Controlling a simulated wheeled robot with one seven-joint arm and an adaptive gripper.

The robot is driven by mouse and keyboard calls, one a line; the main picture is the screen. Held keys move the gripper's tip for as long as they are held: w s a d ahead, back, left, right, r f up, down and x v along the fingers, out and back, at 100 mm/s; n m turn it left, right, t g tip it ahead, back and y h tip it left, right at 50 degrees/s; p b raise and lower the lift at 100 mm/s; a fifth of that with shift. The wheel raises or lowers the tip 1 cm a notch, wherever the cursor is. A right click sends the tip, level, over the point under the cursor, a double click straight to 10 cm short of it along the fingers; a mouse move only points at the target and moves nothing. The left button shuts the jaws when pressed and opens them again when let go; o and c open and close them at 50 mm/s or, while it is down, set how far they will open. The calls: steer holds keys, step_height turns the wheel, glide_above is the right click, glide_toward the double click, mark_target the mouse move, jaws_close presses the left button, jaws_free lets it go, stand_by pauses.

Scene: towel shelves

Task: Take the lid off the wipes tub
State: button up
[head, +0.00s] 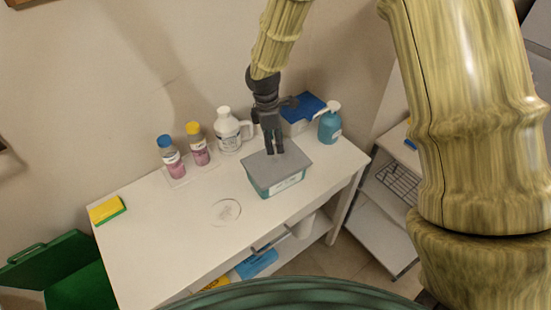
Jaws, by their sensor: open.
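The wipes tub (280,184) is a teal-green box with a pale label on its front. It stands on the white table's right half. Its flat grey lid (290,165) sits on top and covers the opening. My gripper (275,150) points down over the lid's rear middle, with its fingers apart and nothing seen between them. The fingertips are at or just above the lid; I cannot tell whether they touch it.
Two capped bottles (170,157) (198,144) stand left. A clear disc (226,212) and a yellow-green sponge (107,210) lie on the table (160,235). The front left is mostly free.

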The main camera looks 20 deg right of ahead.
mark_target(276, 156)
steer(key=shift+f, duration=0.5)
steer(key=shift+s+f+p, duration=0.15)
steer(key=shift+f+p, duration=0.3)
steer(key=shift+p, duration=0.1)
steer(key=shift+d+f+p, duration=0.2)
steer(key=shift+f+p, duration=0.7)
steer(key=shift+f, duration=1.3)
steer(key=c, duration=1)
